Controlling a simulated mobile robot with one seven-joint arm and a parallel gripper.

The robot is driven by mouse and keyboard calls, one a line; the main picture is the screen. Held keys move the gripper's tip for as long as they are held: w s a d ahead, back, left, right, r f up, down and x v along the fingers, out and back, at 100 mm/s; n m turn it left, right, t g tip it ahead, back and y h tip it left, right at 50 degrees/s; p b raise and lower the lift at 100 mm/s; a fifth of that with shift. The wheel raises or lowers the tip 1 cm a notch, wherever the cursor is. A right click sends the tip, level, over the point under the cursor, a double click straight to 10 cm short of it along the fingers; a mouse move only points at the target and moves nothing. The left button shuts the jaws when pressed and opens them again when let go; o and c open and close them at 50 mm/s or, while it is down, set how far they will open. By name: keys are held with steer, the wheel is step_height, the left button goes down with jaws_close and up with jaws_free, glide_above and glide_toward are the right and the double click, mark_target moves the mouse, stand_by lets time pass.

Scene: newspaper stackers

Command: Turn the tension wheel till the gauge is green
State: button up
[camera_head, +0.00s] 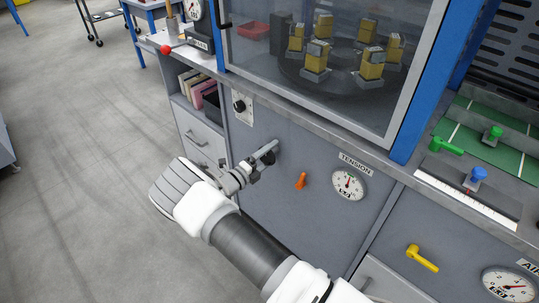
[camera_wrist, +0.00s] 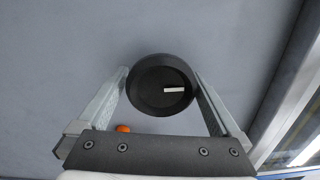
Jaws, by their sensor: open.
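The tension wheel is a round black knob on the grey cabinet front. In the wrist view the tension wheel (camera_wrist: 150,98) faces me, with a white mark pointing right. My gripper (camera_wrist: 161,75) is open, with one finger on each side of the wheel; I cannot tell whether they touch it. In the head view my gripper (camera_head: 266,152) reaches to the panel and partly hides the wheel (camera_head: 272,158). The tension gauge (camera_head: 348,185) is a white dial under a TENSION label, right of the wheel. Its needle is too small to read surely.
An orange lever (camera_head: 301,180) sticks out between wheel and gauge. A black knob on a plate (camera_head: 240,105) is up left. A yellow handle (camera_head: 422,258) and another gauge (camera_head: 510,285) are at lower right. A glazed case (camera_head: 300,85) stands above. Floor at left is clear.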

steer(key=p+v, duration=0.2)
steer(key=v, duration=1.5)
steer(key=shift+s, duration=0.25)
steer(key=shift+a+r, duration=0.1)
steer(key=shift+a, duration=0.05)
steer(key=s+d+r+m+g+y, duration=0.25)
steer(key=d+r+m+g, duration=0.35)
steer(key=d+r+m, duration=0.4)
steer(key=s+d+r+m+g+y, duration=0.25)
steer(key=d+r+m+g, duration=0.35)
steer(key=d+r+m, duration=0.45)
steer(key=s+d+r+m+t+y, duration=0.2)
steer(key=s+r+m+y, duration=0.3)
steer(key=s+m, duration=0.55)
steer(key=s+d+r+m+t+y, duration=0.2)
steer(key=s+r+m+t+y, duration=0.1)
steer(key=s+r+m, duration=0.75)
step_height(320, 180, up, 11)
steer(key=w+m+p, duration=0.1)
steer(key=p, duration=1.2)
steer(key=shift+w+m, duration=0.15)
steer(key=shift+m, duration=0.2)
